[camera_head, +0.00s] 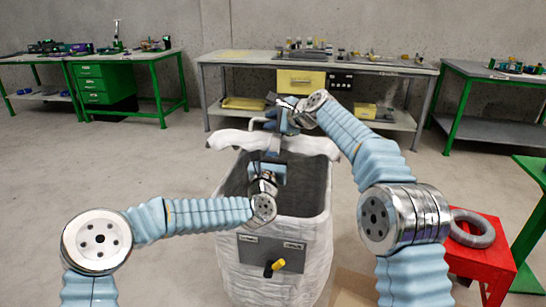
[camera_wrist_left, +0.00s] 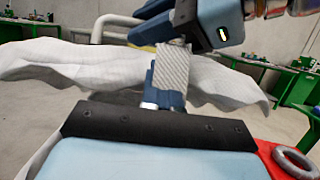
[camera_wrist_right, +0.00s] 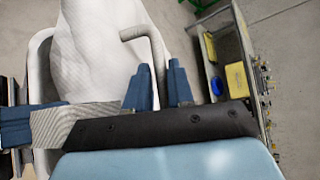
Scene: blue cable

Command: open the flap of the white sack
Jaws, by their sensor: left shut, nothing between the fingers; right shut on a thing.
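The white sack (camera_head: 300,240) stands upright in front of me, with its dark inside visible from above. Its white flap (camera_head: 228,139) spreads across the far rim; it also shows in the left wrist view (camera_wrist_left: 60,62) and the right wrist view (camera_wrist_right: 90,50). My right gripper (camera_head: 284,122) is above the far rim, its fingers (camera_wrist_right: 160,88) shut on a bent, pale grey tube-like handle (camera_wrist_right: 148,48). My left gripper (camera_head: 268,165) is low over the opening, shut and empty. A grey woven strap (camera_wrist_left: 174,68) lies at its fingertips, below my right gripper.
A grey workbench (camera_head: 225,57) with a yellow box stands behind the sack. Green-legged tables (camera_head: 125,58) stand at the left and right. A red stool (camera_head: 485,262) with a grey coil (camera_head: 478,229) is at the near right. The floor left of the sack is clear.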

